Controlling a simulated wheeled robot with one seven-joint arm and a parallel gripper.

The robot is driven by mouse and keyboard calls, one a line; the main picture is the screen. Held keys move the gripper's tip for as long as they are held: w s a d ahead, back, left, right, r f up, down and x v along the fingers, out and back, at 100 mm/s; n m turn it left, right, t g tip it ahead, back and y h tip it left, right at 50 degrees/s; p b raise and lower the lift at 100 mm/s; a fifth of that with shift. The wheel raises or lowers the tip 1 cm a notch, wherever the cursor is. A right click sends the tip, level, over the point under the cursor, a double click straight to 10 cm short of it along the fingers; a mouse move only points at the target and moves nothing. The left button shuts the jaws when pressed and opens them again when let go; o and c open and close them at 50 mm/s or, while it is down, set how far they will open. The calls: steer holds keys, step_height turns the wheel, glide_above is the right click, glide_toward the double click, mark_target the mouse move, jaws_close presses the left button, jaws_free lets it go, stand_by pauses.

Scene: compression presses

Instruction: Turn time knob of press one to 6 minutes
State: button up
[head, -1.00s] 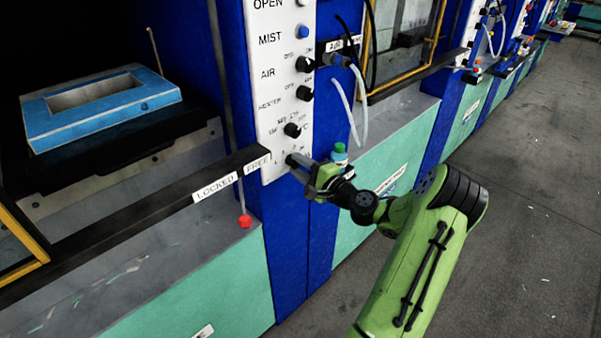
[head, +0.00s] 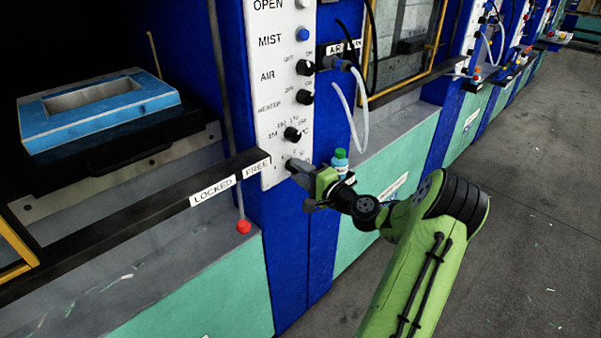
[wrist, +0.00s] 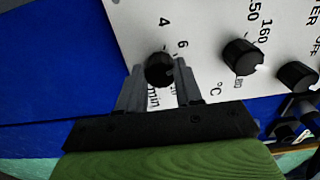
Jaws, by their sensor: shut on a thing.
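The time knob (wrist: 160,69) is a round black knob at the bottom of the white control panel (wrist: 205,20), with 4, 6, 10 and "min" printed around it. My gripper (wrist: 159,67) has one grey finger on each side of the knob and is shut on it. Its pointer mark is too dark and small to read, so its setting cannot be told. In the head view my gripper (head: 294,167) reaches the lower end of the panel from the right, and its fingers mostly hide the knob.
Just above is the temperature knob (head: 292,134), also seen in the wrist view (wrist: 243,56). Heater (head: 305,97) and air (head: 305,67) knobs sit higher. A bottle (head: 340,160) stands behind my gripper. A red-tipped lever (head: 243,227) hangs left.

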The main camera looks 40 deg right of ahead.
steer(key=o, duration=1)
steer(key=shift+o, duration=0.2)
steer(key=s+p, duration=0.1)
steer(key=s, duration=1.4)
steer(key=shift+s+d, duration=0.2)
steer(key=shift+s, duration=0.2)
